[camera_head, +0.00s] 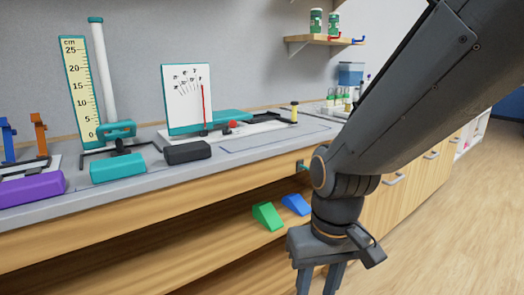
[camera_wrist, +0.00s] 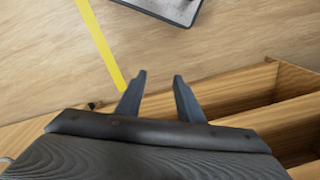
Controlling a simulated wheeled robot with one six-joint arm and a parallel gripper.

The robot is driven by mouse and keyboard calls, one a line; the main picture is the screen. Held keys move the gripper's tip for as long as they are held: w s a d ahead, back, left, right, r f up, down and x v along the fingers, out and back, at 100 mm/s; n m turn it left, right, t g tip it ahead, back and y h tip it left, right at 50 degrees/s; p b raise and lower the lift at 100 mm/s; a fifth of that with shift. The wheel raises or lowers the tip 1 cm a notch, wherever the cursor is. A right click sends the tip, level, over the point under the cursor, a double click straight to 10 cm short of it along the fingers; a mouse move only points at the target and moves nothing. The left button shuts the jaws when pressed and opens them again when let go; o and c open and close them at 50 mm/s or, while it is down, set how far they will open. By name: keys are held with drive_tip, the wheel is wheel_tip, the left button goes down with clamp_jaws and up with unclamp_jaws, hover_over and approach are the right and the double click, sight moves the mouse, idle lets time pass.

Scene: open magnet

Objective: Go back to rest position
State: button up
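My gripper (camera_wrist: 160,85) shows in the wrist view with its two fingers apart and nothing between them. It points down toward the wooden floor (camera_wrist: 220,42). In the head view my gripper (camera_head: 319,280) hangs at the lower right, in front of the wooden cabinet, and its fingertips are cut off by the bottom edge. It touches nothing that I can see.
The grey counter (camera_head: 90,203) holds a purple block (camera_head: 30,190), a teal block (camera_head: 118,168), a black block (camera_head: 187,152) and a ruler stand (camera_head: 78,88). A green wedge (camera_head: 267,216) and a blue wedge (camera_head: 296,204) lie on the shelf below. Floor at right is clear.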

drive_tip(key=s+d+r+m+p, duration=0.2)
drive_tip(key=d+r+p, duration=0.7)
drive_tip(key=r+p, duration=0.2)
drive_tip(key=shift+s+d+m+h+p, duration=0.15)
drive_tip(key=shift+m+h+p, duration=0.2)
drive_tip(key=shift+p, duration=0.8)
